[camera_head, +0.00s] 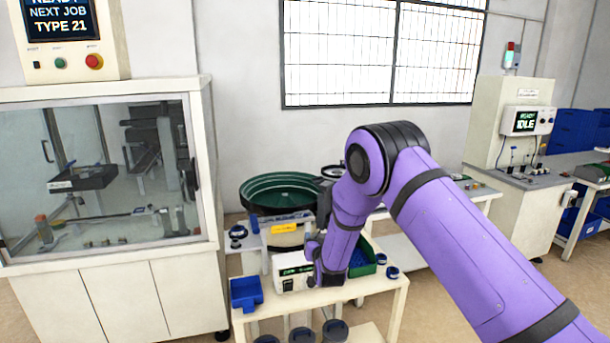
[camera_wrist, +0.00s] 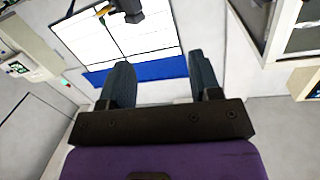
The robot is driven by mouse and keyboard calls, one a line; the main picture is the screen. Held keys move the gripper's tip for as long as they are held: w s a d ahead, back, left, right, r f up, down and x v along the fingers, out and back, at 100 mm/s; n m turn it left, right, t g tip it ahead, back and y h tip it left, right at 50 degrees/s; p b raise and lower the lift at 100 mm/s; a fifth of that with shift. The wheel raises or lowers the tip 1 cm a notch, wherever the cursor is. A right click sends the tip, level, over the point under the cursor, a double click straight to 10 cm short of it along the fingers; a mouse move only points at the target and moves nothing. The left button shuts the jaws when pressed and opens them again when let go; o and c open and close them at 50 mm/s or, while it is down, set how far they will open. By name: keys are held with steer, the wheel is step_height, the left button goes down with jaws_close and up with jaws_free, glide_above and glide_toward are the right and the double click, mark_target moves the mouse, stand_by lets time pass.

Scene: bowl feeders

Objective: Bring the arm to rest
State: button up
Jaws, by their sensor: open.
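My purple arm reaches in from the lower right of the head view, bends at a dark joint, and its forearm drops toward the small bench by the green bowl feeder (camera_head: 282,193). My gripper (camera_wrist: 161,72) shows in the wrist view with its two dark fingers well apart and nothing between them. Wall and window (camera_wrist: 120,35) lie beyond the fingers, in a tilted picture. In the head view the fingers cannot be made out; the arm's end overlaps the white control box (camera_head: 291,279) in the picture. I cannot tell if they touch.
On the bench (camera_head: 377,283) are a blue bin (camera_head: 246,293) and a green tray (camera_head: 372,267) with blue parts, close around the arm's end. A glazed cabinet (camera_head: 100,180) stands left. A machine with an IDLE screen (camera_head: 525,122) stands right. Floor shows between the benches.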

steer(key=s+d+r+g, duration=0.15)
steer(key=d+r, duration=0.25)
steer(key=r, duration=0.5)
steer(key=s+d+r+g, duration=0.1)
steer(key=s+d+r, duration=0.15)
steer(key=r, duration=0.65)
steer(key=s+d+r+g, duration=0.3)
steer(key=s+d+r, duration=0.6)
steer(key=s+r, duration=0.25)
steer(key=s+d+r+g+h, duration=0.1)
steer(key=s+d+r, duration=0.2)
steer(key=s, duration=0.5)
steer(key=s+d+r+g, duration=0.2)
steer(key=s+d+r, duration=0.1)
steer(key=s, duration=0.5)
steer(key=s+d+f+g, duration=0.1)
steer(key=s+d, duration=0.1)
steer(key=s, duration=0.8)
steer(key=s+d+g+h, duration=0.1)
steer(key=s+d+g, duration=0.1)
steer(key=s, duration=0.9)
steer(key=shift+s+d+f+h, duration=0.25)
steer(key=shift+d+f+h, duration=0.1)
steer(key=shift+d, duration=0.15)
